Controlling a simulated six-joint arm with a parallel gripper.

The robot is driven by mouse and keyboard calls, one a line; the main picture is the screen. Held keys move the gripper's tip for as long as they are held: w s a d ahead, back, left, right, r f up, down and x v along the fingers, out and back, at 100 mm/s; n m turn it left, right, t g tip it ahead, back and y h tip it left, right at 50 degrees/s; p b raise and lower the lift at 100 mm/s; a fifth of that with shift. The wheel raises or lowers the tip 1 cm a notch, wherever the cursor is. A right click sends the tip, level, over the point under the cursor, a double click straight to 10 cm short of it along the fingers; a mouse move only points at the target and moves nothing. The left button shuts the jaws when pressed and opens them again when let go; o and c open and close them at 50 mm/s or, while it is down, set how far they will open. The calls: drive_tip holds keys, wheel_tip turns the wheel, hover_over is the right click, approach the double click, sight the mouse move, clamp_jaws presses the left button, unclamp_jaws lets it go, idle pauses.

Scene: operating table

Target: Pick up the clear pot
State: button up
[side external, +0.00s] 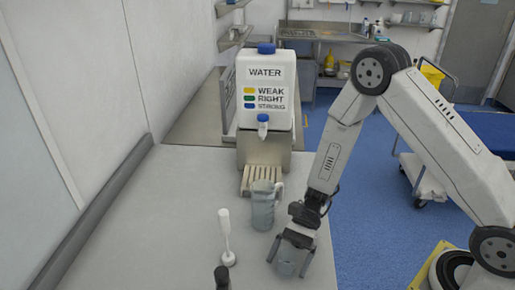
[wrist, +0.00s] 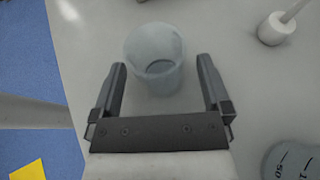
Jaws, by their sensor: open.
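The clear pot (wrist: 154,48) is a small, see-through, round cup on the light table top in the wrist view. It also shows low in the side view (side external: 286,268), partly hidden by my fingers. My gripper (side external: 288,264) points down over it with the fingers spread. In the wrist view my gripper (wrist: 162,65) is open, with one finger on each side of the pot. A gap shows between the pot and each finger there, so nothing is held.
A clear jug (side external: 263,208) stands close behind my gripper, before the slatted tray (side external: 262,178) of the water dispenser (side external: 264,90). A white-handled tool (side external: 225,235) and a dark-topped item (side external: 222,278) stand to the left. The table's right edge is close to my gripper.

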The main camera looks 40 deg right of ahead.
idle(0.5)
clamp_jaws()
wheel_tip(320, 180, up, 10)
idle(1.1)
drive_tip(key=shift+a, duration=0.1)
idle(0.4)
